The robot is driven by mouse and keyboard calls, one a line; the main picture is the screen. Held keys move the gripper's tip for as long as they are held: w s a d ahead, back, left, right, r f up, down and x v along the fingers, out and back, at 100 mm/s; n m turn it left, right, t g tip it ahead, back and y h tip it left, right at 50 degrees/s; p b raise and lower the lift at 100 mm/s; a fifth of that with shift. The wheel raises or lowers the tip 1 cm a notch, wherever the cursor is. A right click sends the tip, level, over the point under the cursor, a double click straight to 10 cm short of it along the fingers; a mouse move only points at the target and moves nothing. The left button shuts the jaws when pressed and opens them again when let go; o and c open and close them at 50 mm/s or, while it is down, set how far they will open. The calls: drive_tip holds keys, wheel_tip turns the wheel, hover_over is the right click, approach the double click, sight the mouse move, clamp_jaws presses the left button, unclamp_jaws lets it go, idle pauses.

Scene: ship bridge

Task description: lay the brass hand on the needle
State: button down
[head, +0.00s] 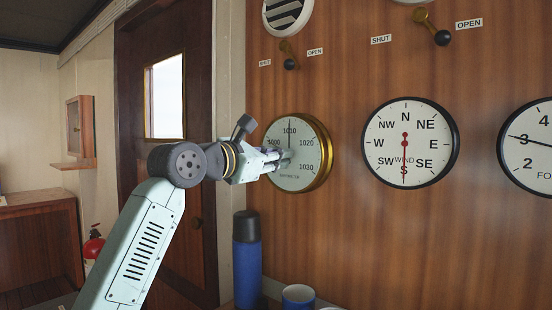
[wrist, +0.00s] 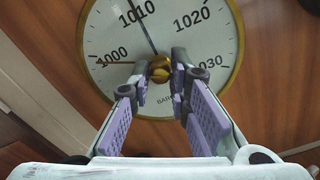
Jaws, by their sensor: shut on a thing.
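The barometer (head: 304,172) is a round white dial with a brass rim on the wooden wall; it also fills the top of the wrist view (wrist: 205,45). Its dark needle (wrist: 148,36) points up by the 1010 mark. The brass hand (wrist: 118,64) appears as a thin line pointing left, just below the 1000, well apart from the needle. A brass knob (wrist: 160,68) sits at the dial's centre. My gripper (head: 272,160) reaches the dial from the left, and its fingers (wrist: 161,70) are shut on the knob. The fingers hide part of the dial's lower half.
A wind dial (head: 408,165) and another gauge (head: 530,150) hang to the right. Levers (head: 289,58) with SHUT and OPEN labels are above. A blue flask (head: 248,265) and a blue mug (head: 298,296) stand below the barometer. A door (head: 165,60) is behind my arm.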

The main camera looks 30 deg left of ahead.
drive_tip(key=m, duration=1.2)
drive_tip(key=shift+m, duration=0.4)
idle(0.3)
drive_tip(key=c, duration=1.5)
unclamp_jaws()
drive_tip(key=s, duration=0.4)
drive_tip(key=s+a, duration=0.1)
drive_tip(key=s, duration=0.7)
drive_tip(key=shift+a, duration=0.3)
